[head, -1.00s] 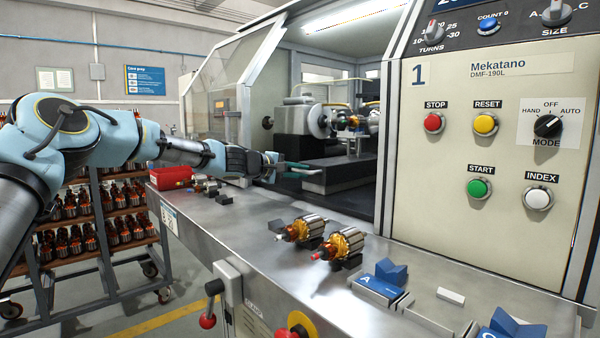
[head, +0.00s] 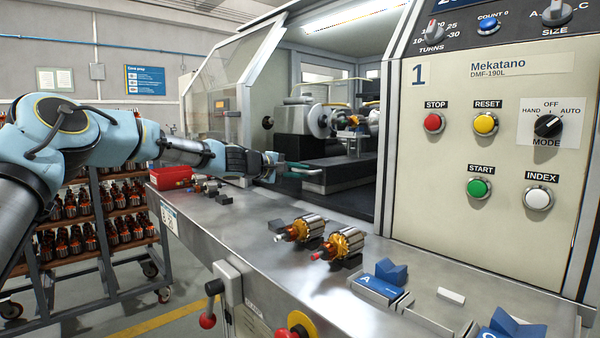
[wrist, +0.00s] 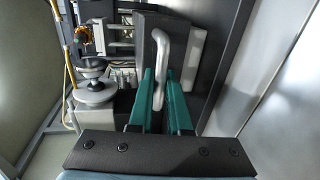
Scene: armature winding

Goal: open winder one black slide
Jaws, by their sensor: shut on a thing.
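The winder's black slide (head: 345,177) is a dark block low in the machine's opening, in front of the winding head. In the wrist view the slide (wrist: 150,50) shows as a dark plate with a pale bent metal handle (wrist: 162,50) on it. My gripper (wrist: 161,78) has its two teal fingers closed on this handle, one on each side. In the head view my gripper (head: 302,172) reaches in from the left at the slide's near end. The handle is mostly hidden there by the fingers.
Two copper-wound armatures (head: 342,243) rest on dark supports on the steel bench (head: 240,235). A red bin (head: 170,178) stands at the bench's far left. The control panel (head: 480,150) is at right. A clear guard (head: 225,75) stands behind my arm.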

